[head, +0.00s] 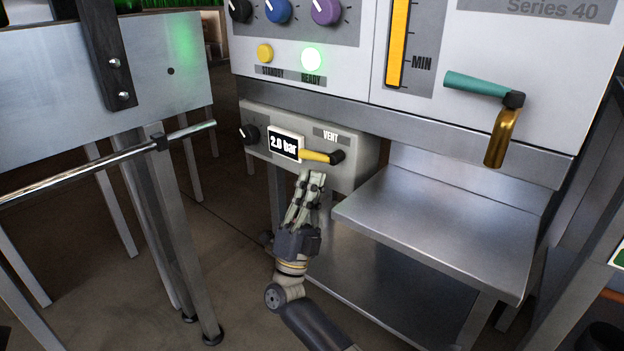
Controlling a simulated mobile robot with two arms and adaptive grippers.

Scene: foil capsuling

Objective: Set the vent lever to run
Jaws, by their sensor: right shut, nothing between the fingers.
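The vent lever (315,156) is a yellow handle on a black pivot, on the small grey control box under the machine's front. It lies nearly level, pointing left from its pivot below the VENT label (330,135). No run mark is readable. My right gripper (311,176) is shut and empty, with its fingertips just below the lever. I cannot tell whether they touch it. My left gripper is not in view.
A display (285,146) reading 2.0 bar and a black knob (249,133) sit left of the lever. A steel shelf (440,220) juts out at right. A teal-handled tap (490,90) hangs above it. A metal rail (100,165) crosses at left.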

